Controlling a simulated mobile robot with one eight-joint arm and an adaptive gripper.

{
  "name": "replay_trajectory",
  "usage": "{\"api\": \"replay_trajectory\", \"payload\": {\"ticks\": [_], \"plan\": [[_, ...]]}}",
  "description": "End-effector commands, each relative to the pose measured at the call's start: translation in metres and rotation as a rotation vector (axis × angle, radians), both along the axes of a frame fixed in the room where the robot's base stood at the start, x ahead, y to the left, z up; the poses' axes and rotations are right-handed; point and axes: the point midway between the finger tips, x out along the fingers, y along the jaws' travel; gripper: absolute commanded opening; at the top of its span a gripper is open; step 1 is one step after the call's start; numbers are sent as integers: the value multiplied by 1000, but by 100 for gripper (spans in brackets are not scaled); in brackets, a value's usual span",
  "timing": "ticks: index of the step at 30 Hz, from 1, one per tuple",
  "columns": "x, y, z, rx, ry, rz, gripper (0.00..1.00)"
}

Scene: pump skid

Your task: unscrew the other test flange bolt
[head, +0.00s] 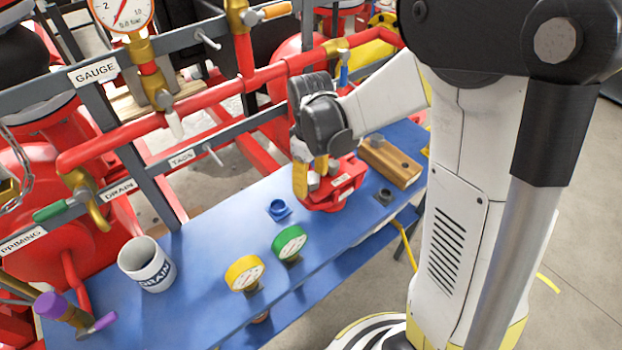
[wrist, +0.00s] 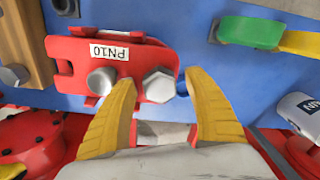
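The red test flange (head: 345,188) lies on the blue bench under my gripper (head: 311,178). In the wrist view the flange (wrist: 70,52) has a white PN10 label and two silver hex bolt heads. The left bolt (wrist: 99,82) lies just outside my left finger, which hides part of its edge. The right bolt (wrist: 159,86) shows between my two yellow fingers. My gripper (wrist: 160,80) is open, its fingers spread on either side of the right bolt with a visible gap at the right; contact at the left cannot be told.
A wooden block (head: 392,162) with a silver bolt head on it lies beyond the flange. Yellow (head: 244,272) and green (head: 289,242) gauges, a blue fitting (head: 278,210) and a mug (head: 147,263) stand on the bench (head: 205,240). Red pipework runs behind it.

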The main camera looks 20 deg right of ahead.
Motion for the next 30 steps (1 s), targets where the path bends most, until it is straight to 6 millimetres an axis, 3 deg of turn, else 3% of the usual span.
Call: {"api": "replay_trajectory", "payload": {"ticks": [5, 8, 21, 30], "plan": [[0, 0, 4, 0, 0, -1, 61], [0, 0, 17, 0, 0, -1, 61], [0, 0, 106, 0, 0, 0, 61], [0, 0, 121, 0, 0, 0, 61]]}}
